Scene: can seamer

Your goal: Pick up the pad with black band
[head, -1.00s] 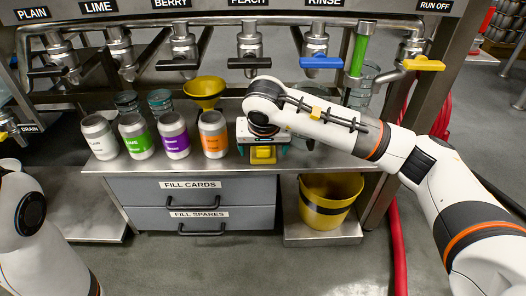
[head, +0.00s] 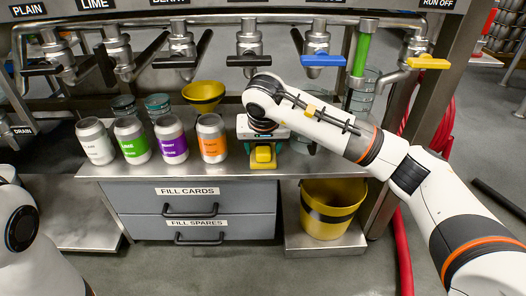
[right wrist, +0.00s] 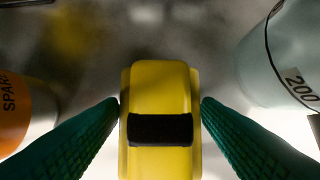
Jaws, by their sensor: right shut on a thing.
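The pad with the black band is a yellow block (right wrist: 160,90) with a black strip across its middle. In the right wrist view it lies between the two green fingers of my right gripper (right wrist: 160,112), which touch its sides. In the head view the yellow pad (head: 263,155) shows below my right gripper (head: 263,143), near the front edge of the counter. The gripper is shut on it. Whether the pad rests on the counter or is lifted is hard to tell. My left gripper is out of view; only part of my left arm shows at the left edge.
Several labelled cans stand left of the pad, the nearest an orange-labelled can (head: 211,138). A yellow funnel (head: 203,94) is behind them. A clear measuring jug (right wrist: 285,55) stands close on the right. A yellow bucket (head: 330,208) sits below the counter (head: 330,165). Taps hang above.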

